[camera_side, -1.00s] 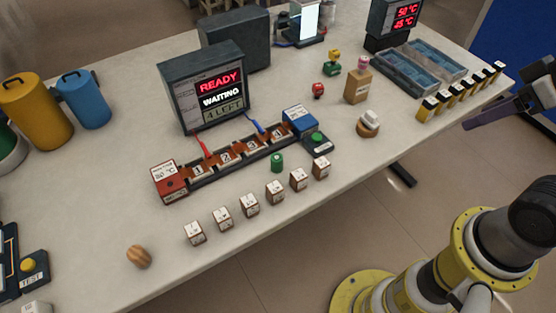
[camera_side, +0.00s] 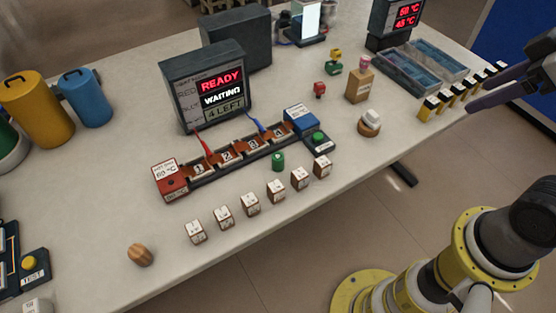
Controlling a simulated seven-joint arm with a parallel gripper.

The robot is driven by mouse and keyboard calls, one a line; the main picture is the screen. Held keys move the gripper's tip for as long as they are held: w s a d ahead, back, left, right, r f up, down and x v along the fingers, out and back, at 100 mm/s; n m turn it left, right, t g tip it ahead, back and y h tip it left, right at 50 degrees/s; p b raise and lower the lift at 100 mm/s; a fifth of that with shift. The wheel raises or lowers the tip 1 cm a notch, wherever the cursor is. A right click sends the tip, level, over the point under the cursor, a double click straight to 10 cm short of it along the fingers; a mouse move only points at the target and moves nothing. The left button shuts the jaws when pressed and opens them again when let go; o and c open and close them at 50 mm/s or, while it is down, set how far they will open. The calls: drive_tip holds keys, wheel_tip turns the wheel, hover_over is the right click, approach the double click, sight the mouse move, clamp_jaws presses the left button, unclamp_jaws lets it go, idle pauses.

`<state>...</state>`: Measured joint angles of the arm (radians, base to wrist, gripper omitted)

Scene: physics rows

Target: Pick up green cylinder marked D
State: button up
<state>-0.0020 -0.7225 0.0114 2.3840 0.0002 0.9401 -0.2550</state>
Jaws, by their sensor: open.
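A small green cylinder (camera_side: 278,161) stands upright on the pale table, in front of the row of numbered slots. Any letter on it is too small to read. My gripper (camera_side: 497,93) is at the right edge of the view, above the table's right end and far to the right of the cylinder. It is open, and only part of it shows. Nothing is seen between its fingers.
Several white-faced brown cubes (camera_side: 250,204) line the table's front edge near the cylinder. Behind it are the slotted rack (camera_side: 240,153), a green-button box (camera_side: 318,143) and a display (camera_side: 205,88). Yellow-and-black items (camera_side: 446,101) stand below my gripper. A wooden ball (camera_side: 140,255) lies at front left.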

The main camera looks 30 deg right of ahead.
drive_tip(key=w+a+r+n, duration=0.1)
drive_tip(key=w+r+n, duration=0.2)
drive_tip(key=w, duration=0.2)
drive_tip(key=n+g, duration=0.6)
drive_tip(key=n, duration=0.5)
hover_over(278, 156)
drive_tip(key=f, duration=1.7)
drive_tip(key=a+f, duration=0.1)
drive_tip(key=f, duration=0.7)
drive_tip(key=shift+f, duration=0.2)
drive_tip(key=shift+d+f, duration=0.25)
drive_tip(key=shift+f, duration=1.35)
drive_tip(key=shift+d+f, duration=0.2)
drive_tip(key=shift+f, duration=1.4)
drive_tip(key=shift+c, duration=0.2)
